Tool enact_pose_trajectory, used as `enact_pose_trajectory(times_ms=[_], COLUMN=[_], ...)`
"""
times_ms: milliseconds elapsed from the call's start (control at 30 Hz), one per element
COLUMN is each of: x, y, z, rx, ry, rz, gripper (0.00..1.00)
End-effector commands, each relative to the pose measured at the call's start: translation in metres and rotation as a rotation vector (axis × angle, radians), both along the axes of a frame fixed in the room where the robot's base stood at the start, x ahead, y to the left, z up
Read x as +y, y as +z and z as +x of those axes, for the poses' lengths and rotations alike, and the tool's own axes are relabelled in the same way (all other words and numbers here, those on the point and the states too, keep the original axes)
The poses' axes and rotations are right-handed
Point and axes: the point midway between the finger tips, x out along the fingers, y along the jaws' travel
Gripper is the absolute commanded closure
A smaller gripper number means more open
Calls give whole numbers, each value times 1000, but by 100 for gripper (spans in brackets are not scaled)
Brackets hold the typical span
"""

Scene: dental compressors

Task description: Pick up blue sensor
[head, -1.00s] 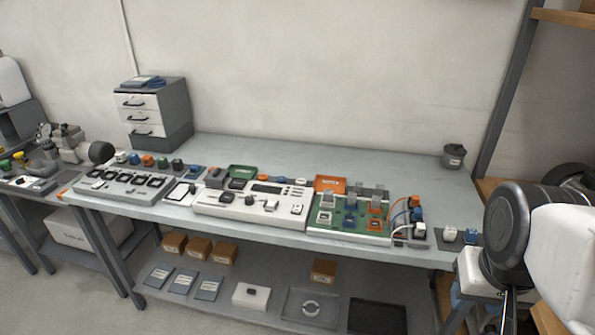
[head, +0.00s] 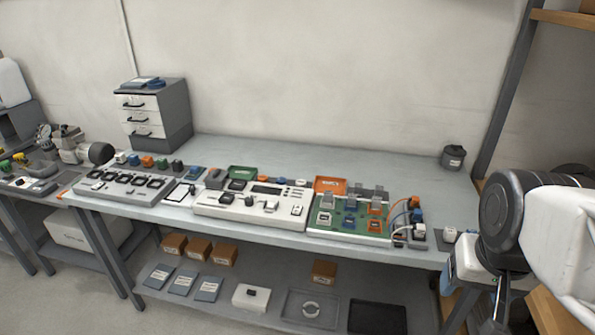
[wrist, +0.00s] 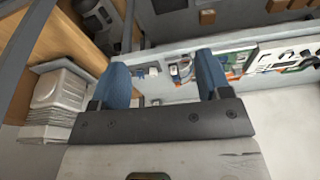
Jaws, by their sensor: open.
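Several small blue blocks are in the head view, and I cannot tell which is the blue sensor. A white block (head: 449,236) sits at the bench's right front. The blue block beside it is now hidden behind my arm. My gripper (wrist: 163,78) is open and empty, its two blue fingers apart. In the wrist view, small blocks (wrist: 147,72) show between the fingers, farther off on the bench.
A dark grey pot (head: 453,157) stands at the back right. Wooden shelving is close on the right.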

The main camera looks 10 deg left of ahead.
Motion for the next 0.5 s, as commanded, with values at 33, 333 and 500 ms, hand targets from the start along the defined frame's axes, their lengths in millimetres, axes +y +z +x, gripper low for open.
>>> enact_pose_trajectory(times_ms=[33,333,500], x=[2,18,31], y=[2,24,34], z=[7,67,106], rx=[5,24,37], ry=[-12,-157,-251], rz=[4,45,69], gripper=[29,29,29])
